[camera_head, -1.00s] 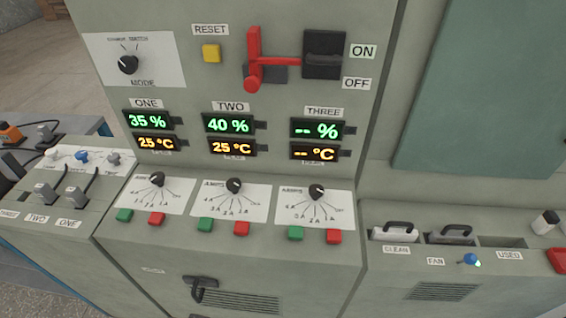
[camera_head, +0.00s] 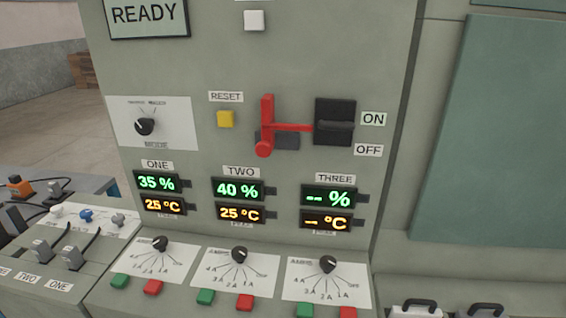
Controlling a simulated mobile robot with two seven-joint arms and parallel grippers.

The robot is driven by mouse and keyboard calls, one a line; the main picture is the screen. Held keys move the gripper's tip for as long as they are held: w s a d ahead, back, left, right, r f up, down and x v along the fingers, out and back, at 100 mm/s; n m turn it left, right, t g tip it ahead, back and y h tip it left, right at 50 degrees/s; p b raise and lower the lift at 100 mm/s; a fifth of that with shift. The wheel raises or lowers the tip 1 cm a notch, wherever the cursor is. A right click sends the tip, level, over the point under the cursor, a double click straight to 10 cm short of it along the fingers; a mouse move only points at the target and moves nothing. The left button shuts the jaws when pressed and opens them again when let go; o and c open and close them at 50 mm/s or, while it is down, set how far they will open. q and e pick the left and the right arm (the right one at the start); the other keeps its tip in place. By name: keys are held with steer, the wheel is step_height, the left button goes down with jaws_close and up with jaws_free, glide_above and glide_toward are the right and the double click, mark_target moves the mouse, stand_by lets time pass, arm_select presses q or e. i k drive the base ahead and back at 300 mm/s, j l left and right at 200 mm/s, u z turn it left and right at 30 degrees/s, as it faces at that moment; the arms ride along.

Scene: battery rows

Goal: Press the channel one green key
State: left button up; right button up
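The channel one green key (camera_head: 121,281) sits on the sloping ledge at the lower left of the panel, below the first amps dial (camera_head: 160,244). The channel one red key (camera_head: 153,287) is just to its right. The channel one displays above read 35 % (camera_head: 157,182) and 25 °C (camera_head: 164,206). Channel two has a green key (camera_head: 205,297) and a red key (camera_head: 245,302); channel three has a green key (camera_head: 305,310) and a red key (camera_head: 348,312) at the bottom edge. Neither of my grippers shows in the head view.
A red lever (camera_head: 267,127) stands beside the black ON/OFF switch block (camera_head: 335,122). A yellow reset button (camera_head: 225,119), a mode knob (camera_head: 145,126) and a READY screen (camera_head: 145,15) are above. Plugs with cables (camera_head: 72,256) stand on the left bench. Black handles (camera_head: 418,306) show at lower right.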

mark_target(120, 281)
steer(key=j+u, duration=0.1)
steer(key=u, duration=1.25)
